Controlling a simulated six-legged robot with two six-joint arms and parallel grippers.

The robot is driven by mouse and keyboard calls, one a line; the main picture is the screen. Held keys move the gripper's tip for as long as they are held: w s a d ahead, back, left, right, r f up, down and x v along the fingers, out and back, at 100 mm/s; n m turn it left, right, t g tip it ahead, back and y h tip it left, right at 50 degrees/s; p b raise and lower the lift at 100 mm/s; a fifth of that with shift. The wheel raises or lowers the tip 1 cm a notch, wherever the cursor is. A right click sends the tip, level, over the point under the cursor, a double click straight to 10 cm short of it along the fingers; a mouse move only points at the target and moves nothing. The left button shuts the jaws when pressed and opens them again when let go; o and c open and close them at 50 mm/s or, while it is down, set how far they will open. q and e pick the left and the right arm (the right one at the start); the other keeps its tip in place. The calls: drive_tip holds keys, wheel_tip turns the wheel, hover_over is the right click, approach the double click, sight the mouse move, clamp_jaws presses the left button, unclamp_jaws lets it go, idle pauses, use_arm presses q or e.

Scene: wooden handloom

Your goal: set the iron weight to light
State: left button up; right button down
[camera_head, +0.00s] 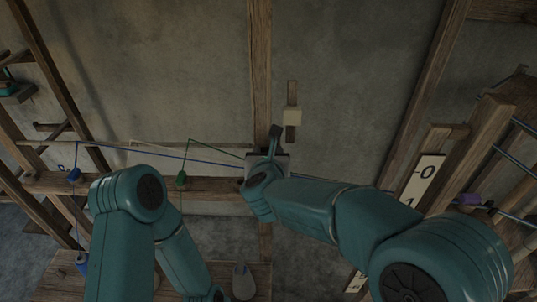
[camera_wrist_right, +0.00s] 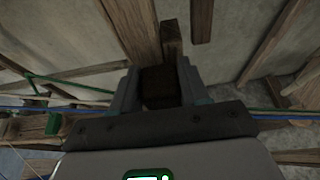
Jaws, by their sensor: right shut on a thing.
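My right gripper (camera_head: 276,132) is at the upright wooden post in the middle of the head view, partly hidden by its own wrist. In the right wrist view, the right gripper (camera_wrist_right: 158,85) is shut on a dark brown block (camera_wrist_right: 159,88) at the lower end of a wooden bar. I cannot tell for sure whether this block is the iron weight. My left arm bends at the lower left of the head view, and its gripper is out of the picture.
A numbered scale (camera_head: 422,182) stands at the right. Blue and green cords cross the frame, with a green weight (camera_head: 181,181).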

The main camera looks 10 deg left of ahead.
drive_tip(key=shift+w+r, duration=0.1)
drive_tip(key=shift+r, duration=0.15)
drive_tip(key=c, duration=0.7)
unclamp_jaws()
drive_tip(key=shift+c, duration=0.2)
drive_tip(key=shift+o, duration=0.5)
drive_tip(key=shift+w+a+f, duration=0.1)
drive_tip(key=shift+w+f, duration=0.15)
drive_tip(key=shift+f, duration=0.05)
drive_tip(key=shift+s+r, duration=0.2)
drive_tip(key=shift+s, duration=0.2)
drive_tip(key=shift+s+d+r, duration=0.1)
drive_tip(key=shift+s+d, duration=0.1)
drive_tip(key=shift+s, duration=0.1)
drive_tip(key=b+v, duration=0.3)
drive_tip(key=v, duration=1.1)
drive_tip(key=shift+a, duration=0.1)
drive_tip(key=shift+s+r, duration=0.2)
drive_tip(key=shift+s, duration=0.4)
drive_tip(key=shift+w, duration=0.1)
drive_tip(key=shift+w, duration=0.1)
